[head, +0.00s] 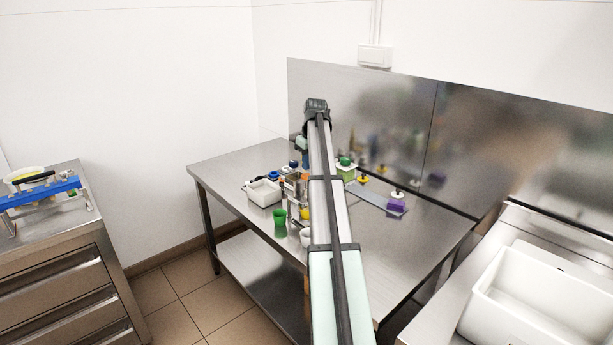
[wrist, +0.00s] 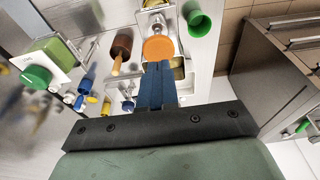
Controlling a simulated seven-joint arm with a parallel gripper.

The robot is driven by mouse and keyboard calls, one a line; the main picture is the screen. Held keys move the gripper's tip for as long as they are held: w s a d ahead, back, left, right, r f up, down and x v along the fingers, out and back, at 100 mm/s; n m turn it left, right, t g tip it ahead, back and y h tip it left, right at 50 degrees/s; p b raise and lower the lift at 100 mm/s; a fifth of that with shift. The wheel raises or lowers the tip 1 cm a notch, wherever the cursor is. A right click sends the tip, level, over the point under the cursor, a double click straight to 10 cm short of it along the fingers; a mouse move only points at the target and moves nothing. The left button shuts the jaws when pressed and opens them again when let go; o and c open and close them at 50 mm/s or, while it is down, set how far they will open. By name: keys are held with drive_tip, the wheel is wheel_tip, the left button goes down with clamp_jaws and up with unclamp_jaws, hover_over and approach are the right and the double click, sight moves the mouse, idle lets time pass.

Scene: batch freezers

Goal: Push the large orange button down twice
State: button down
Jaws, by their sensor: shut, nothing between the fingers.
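The large orange button (wrist: 158,48) is a round disc in the wrist view, just beyond my fingertips. My gripper (wrist: 157,66) has blue fingers pressed together, with nothing between them. Its tips overlap the near edge of the button in the picture; I cannot tell whether they touch it or hover above. In the head view my arm reaches over the steel table and hides much of the table's middle, and I cannot make out the button there.
A green button (wrist: 36,77) is at the left. In the head view, a white container (head: 263,193) and purple block (head: 396,205) stand on the steel table (head: 414,244). The table's right part is clear.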

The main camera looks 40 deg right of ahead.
drive_tip(key=shift+r, duration=2.1)
